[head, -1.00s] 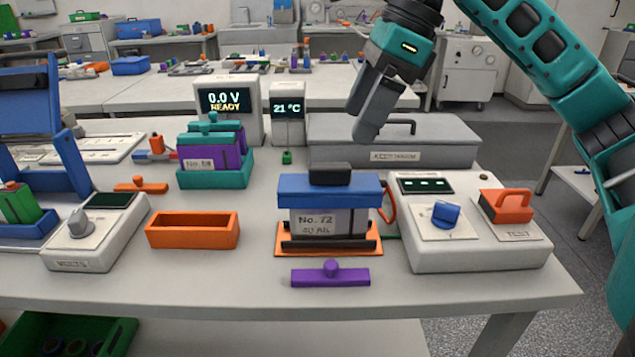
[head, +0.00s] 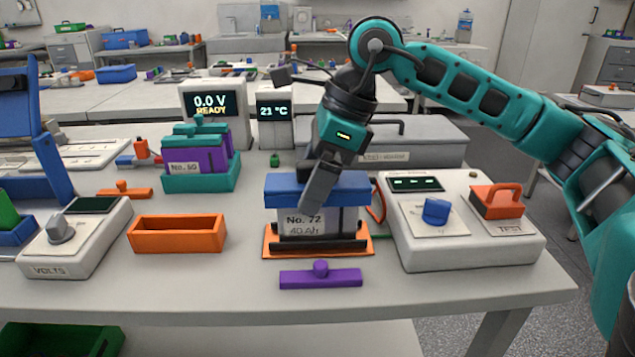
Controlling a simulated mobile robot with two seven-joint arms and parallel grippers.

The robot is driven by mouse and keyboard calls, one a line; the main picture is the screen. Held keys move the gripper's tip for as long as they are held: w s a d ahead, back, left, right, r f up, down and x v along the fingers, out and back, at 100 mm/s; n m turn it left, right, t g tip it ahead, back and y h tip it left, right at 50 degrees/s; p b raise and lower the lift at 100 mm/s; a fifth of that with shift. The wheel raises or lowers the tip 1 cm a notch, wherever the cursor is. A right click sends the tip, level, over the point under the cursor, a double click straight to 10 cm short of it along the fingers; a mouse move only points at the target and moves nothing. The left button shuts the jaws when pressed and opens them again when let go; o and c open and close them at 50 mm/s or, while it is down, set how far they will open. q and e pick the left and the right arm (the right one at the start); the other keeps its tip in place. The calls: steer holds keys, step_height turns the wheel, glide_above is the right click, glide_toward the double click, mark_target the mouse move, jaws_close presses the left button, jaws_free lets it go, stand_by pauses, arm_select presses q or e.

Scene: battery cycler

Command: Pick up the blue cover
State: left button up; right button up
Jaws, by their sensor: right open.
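The blue cover (head: 284,189) sits on top of the grey battery block labelled "No. 72, 40 Ah" (head: 345,222). The block stands upright on an orange base (head: 367,247) on the table. My right gripper (head: 311,198) comes in from above right and overlaps the cover and the label's top edge in the picture. It is open, seen nearly side-on; I see nothing held in it. I cannot tell if it touches the cover. My left gripper is out of view.
A purple bar (head: 320,279) lies in front of the block. An orange tray (head: 180,235) is to the left. The test unit with an orange handle (head: 495,199) stands right, a grey case (head: 440,141) behind. The front table strip is mostly clear.

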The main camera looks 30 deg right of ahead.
steer(key=c, duration=1.1)
steer(key=shift+r, duration=0.1)
steer(key=shift+c, duration=0.2)
step_height(320, 180, up, 14)
steer(key=f+p, duration=0.1)
steer(key=p, duration=0.2)
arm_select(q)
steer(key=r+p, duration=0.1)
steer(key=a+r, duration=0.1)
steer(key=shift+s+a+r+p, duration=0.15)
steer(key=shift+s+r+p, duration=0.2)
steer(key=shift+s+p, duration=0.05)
arm_select(e)
step_height(320, 180, up, 7)
glide_above(311, 162)
steer(key=shift+f, duration=0.1)
